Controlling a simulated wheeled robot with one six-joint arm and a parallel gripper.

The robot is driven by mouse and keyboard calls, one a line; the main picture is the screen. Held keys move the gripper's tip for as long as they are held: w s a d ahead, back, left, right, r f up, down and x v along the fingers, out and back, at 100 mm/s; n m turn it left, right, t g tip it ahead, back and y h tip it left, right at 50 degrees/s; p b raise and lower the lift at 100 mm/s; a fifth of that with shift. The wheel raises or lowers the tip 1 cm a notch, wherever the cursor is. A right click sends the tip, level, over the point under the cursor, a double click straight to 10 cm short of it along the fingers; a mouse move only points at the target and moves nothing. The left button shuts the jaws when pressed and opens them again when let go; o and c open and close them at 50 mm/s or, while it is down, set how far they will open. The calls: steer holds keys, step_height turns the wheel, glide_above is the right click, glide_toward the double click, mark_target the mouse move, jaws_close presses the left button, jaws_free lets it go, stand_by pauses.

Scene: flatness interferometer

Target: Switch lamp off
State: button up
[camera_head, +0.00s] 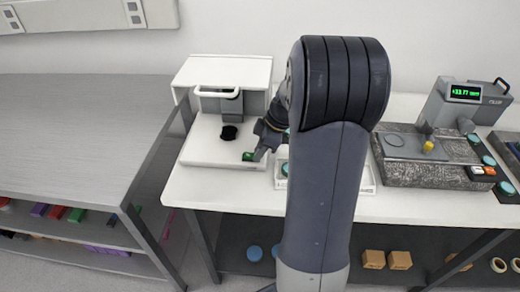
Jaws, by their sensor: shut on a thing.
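The interferometer (205,150) is a white instrument with a flat base, a grey upright housing and a white handle on top. A small black round piece (229,132) lies on its base. The small lamp switch (248,157), dark with a green part, is at the front right corner of the base. My gripper (257,153) is at this switch, with its fingertips shut on it as far as the view shows. My arm hides the area just right of the instrument, and the fingertips are small in the picture.
The instrument stands on a white table (230,200). A tray (367,180) is partly hidden behind my arm. At right is a granite block (425,172) with a gauge display (465,92). A grey shelf unit (75,125) stands close at left.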

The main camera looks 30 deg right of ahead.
jaws_close()
steer(key=shift+a+r+h, duration=0.1)
steer(key=shift+a+h, duration=0.05)
steer(key=shift+h, duration=0.15)
steer(key=o, duration=0.8)
jaws_free()
